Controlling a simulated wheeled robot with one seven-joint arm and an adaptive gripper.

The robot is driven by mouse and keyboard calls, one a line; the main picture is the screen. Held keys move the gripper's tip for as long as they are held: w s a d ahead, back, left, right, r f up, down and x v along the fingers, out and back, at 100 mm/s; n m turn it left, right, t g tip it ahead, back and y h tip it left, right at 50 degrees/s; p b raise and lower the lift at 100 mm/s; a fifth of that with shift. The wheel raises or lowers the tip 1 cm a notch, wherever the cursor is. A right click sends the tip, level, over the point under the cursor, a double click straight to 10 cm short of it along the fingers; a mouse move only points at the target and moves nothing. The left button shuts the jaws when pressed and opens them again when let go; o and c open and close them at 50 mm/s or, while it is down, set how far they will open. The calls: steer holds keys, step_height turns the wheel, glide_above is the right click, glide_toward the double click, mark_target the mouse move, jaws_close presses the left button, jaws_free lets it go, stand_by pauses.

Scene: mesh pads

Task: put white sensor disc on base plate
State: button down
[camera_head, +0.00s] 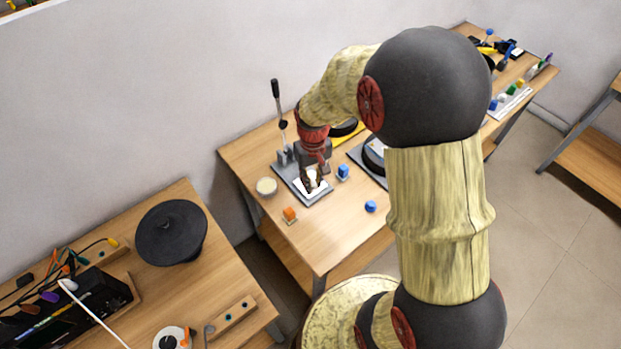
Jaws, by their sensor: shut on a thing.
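My gripper (314,180) points down over the grey base plate (318,197) of a lever press on the middle table. It is shut on a small white thing, which looks like the white sensor disc (311,174). The fingers and wrist hide much of the disc. White also shows on the plate around the fingertips. I cannot tell whether the disc touches the plate or is just above it.
The press's upright black-handled lever (276,100) stands behind my gripper. A cream round dish (266,187), an orange block (290,214) and blue blocks (343,171) (370,206) lie near the plate. A second grey plate with a black round part (375,157) is to the right.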

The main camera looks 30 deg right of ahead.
steer(key=w+d+f, duration=0.1)
steer(key=w+f, duration=0.1)
steer(key=w+d+f, duration=0.1)
steer(key=w+f, duration=0.1)
steer(key=w, duration=0.1)
steer(key=w+d+f+b, duration=0.1)
steer(key=w+f, duration=0.1)
steer(key=f, duration=0.1)
steer(key=shift+w+d, duration=0.15)
steer(key=shift+w, duration=0.15)
steer(key=shift+w+d+f, duration=0.1)
steer(key=shift+w+f, duration=0.05)
steer(key=shift+f, duration=0.8)
steer(key=shift+w+f, duration=0.1)
steer(key=shift+f, duration=0.8)
steer(key=shift+b, duration=0.3)
steer(key=shift+f, duration=0.2)
steer(key=c, duration=1.7)
jaws_free()
steer(key=shift+o, duration=0.3)
steer(key=shift+r, duration=0.15)
